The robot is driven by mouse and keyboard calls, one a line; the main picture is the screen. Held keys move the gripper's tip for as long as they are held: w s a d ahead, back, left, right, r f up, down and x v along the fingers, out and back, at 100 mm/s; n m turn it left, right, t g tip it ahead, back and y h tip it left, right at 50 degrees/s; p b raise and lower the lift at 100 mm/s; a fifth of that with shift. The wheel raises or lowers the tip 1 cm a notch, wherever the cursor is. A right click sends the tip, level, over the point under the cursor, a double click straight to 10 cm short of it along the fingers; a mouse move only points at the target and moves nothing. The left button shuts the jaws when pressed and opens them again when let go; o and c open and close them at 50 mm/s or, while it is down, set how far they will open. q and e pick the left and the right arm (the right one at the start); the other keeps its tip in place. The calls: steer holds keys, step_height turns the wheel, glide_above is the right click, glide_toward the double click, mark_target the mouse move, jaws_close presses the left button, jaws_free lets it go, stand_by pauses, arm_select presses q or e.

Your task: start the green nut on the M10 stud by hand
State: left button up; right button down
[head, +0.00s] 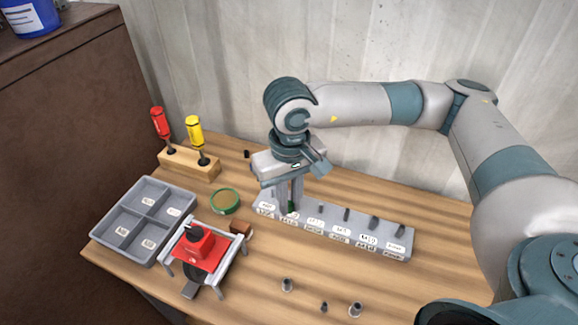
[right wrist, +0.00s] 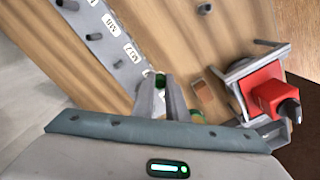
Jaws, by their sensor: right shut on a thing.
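My right gripper (head: 289,207) points down over the left part of a grey stud rail (head: 325,212). It is shut on the green nut (head: 291,211), mostly hidden by the fingers. In the right wrist view the green nut (right wrist: 160,80) shows between the fingertips (right wrist: 160,90), beside the rail's labels. Several dark studs stand on the rail, each with a white label in front. The labels are too small to read surely, so I cannot tell which stud is M10, nor whether the nut touches a stud. My left gripper is not in view.
A grey divided tray (head: 106,235), a red block in a grey frame (head: 198,252) and a green ring (head: 225,201) are left of the rail. Red (head: 159,122) and yellow (head: 194,130) screwdrivers stand in a wooden block behind. Small loose parts (head: 287,284) lie in front.

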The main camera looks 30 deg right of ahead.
steer(key=shift+w+d+r+m+p, duration=0.2)
steer(key=shift+w+r+m+p, duration=0.2)
steer(key=shift+r+m+p, duration=0.15)
steer(key=w+d+r+m+p, duration=0.1)
steer(key=m, duration=0.1)
steer(key=w+d+r+m+p, duration=0.1)
steer(key=m+p, duration=0.1)
steer(key=w+d+r+m+p, duration=0.1)
steer(key=m+p, duration=0.1)
steer(key=shift+w+d, duration=0.35)
steer(key=shift+w, duration=0.05)
steer(key=shift+f+m, duration=0.15)
steer(key=shift+m, duration=0.1)
steer(key=shift+f, duration=0.15)
steer(key=shift+f+b, duration=0.4)
steer(key=shift+f, duration=1.55)
